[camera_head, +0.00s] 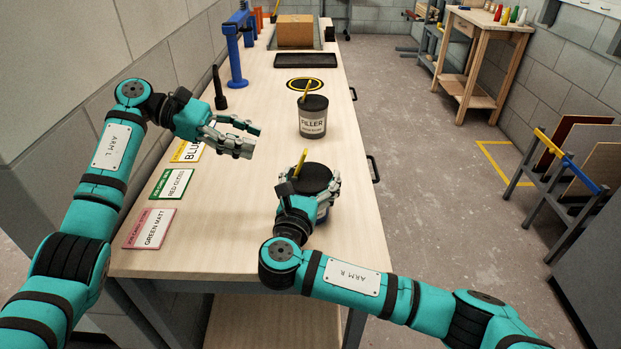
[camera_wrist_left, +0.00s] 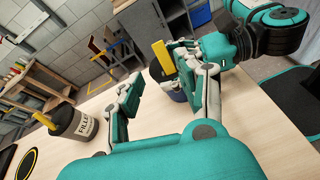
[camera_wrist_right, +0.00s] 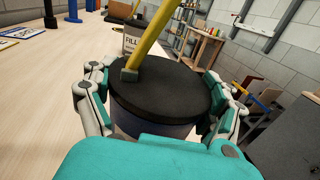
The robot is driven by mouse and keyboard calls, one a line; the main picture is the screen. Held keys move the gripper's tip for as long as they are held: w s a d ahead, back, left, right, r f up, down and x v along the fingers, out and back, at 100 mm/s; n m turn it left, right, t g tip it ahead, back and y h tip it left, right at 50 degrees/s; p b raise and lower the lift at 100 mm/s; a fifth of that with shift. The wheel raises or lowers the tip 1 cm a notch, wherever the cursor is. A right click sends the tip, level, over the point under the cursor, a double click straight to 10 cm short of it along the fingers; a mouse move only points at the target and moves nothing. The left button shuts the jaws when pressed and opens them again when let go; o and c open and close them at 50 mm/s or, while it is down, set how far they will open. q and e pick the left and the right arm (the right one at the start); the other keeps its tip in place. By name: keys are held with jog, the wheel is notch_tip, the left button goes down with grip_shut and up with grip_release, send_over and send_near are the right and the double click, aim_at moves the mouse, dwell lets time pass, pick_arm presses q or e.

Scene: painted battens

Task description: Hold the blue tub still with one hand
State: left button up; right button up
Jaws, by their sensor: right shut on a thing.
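The blue tub (camera_head: 322,214) stands on the bench with a black top and a yellow-handled tool (camera_head: 299,164) slanting up from it. In the right wrist view the tub's dark blue side (camera_wrist_right: 150,125) shows below the black top. My right gripper (camera_head: 313,186) is shut on the tub, with fingers on both sides of it. My left gripper (camera_head: 253,142) is open and empty, above the bench to the upper left of the tub. In the left wrist view the tub (camera_wrist_left: 177,94) is partly hidden behind my fingers.
A grey FILLER tub (camera_head: 312,122) with a yellow-handled tool stands behind the blue tub. Behind it are a black-and-yellow ring (camera_head: 305,84), a black tray (camera_head: 306,61) and a cardboard box (camera_head: 295,31). Cards (camera_head: 150,229) and a blue stand (camera_head: 236,55) line the left edge.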

pick_arm(q)
jog(key=shift+a+f, duration=0.1)
jog(key=shift+f, duration=0.05)
jog(key=c, duration=0.4)
jog(key=a+t, duration=0.1)
jog(key=f+m+t+y, duration=0.1)
jog(key=t, duration=0.1)
jog(key=a+f+t, duration=0.1)
jog(key=shift+w+a+m, duration=0.2)
jog(key=shift+a+m, duration=0.1)
jog(key=shift+a, duration=0.05)
grip_shut()
jog(key=s+r+m+t+y, duration=0.1)
jog(key=s+r+m+t, duration=0.3)
jog(key=s+m+t, duration=0.3)
jog(key=shift+s+a+m+y, duration=0.2)
jog(key=shift+s+m+y, duration=0.2)
jog(key=shift+s+m, duration=0.1)
jog(key=shift+w, duration=0.1)
